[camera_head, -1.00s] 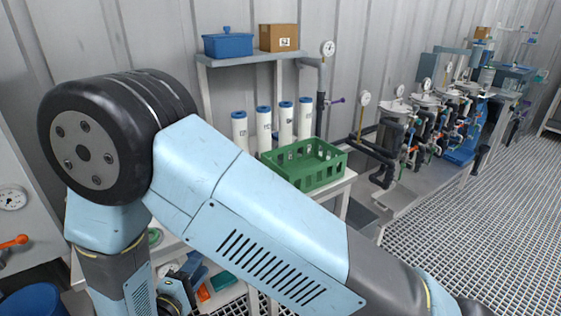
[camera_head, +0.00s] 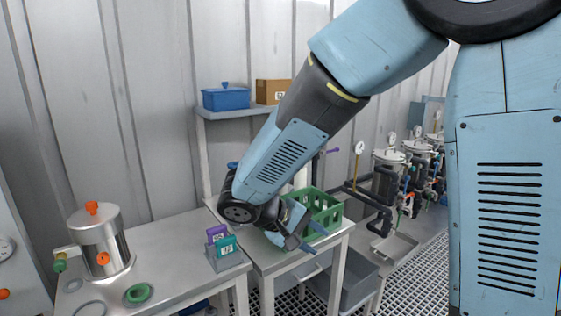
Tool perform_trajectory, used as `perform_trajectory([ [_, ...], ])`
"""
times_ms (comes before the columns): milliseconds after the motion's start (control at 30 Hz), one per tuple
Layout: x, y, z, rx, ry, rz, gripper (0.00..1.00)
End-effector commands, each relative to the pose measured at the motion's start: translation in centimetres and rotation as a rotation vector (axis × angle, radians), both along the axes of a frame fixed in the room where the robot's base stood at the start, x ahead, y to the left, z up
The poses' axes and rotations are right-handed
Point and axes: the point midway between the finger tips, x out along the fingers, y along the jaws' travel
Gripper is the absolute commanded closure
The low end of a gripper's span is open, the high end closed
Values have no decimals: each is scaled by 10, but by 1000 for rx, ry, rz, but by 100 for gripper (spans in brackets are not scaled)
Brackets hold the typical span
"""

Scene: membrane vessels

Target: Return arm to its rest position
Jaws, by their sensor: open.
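My light-blue and dark-grey arm (camera_head: 280,150) reaches down from the upper right to the middle of the view. My gripper (camera_head: 314,238) hangs at its lower end, in front of the green crate (camera_head: 325,208). It is open, and I see nothing between its fingers. I cannot tell whether it touches the crate. The arm and gripper hide the crate's left part and most of the white cylinders behind it.
A steel vessel (camera_head: 100,240) stands on the left table, near a small rack with purple and teal pieces (camera_head: 224,246) and a green ring (camera_head: 138,293). Piping stands at right.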

Motion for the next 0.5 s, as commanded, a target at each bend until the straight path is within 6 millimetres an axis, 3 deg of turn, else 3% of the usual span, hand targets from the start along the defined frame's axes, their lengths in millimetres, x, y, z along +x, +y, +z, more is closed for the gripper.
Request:
perform_trajectory([
  [200,-16,-51,29,182,27,-123,58],
  [500,-47,-102,60,444,4,-238,58],
])
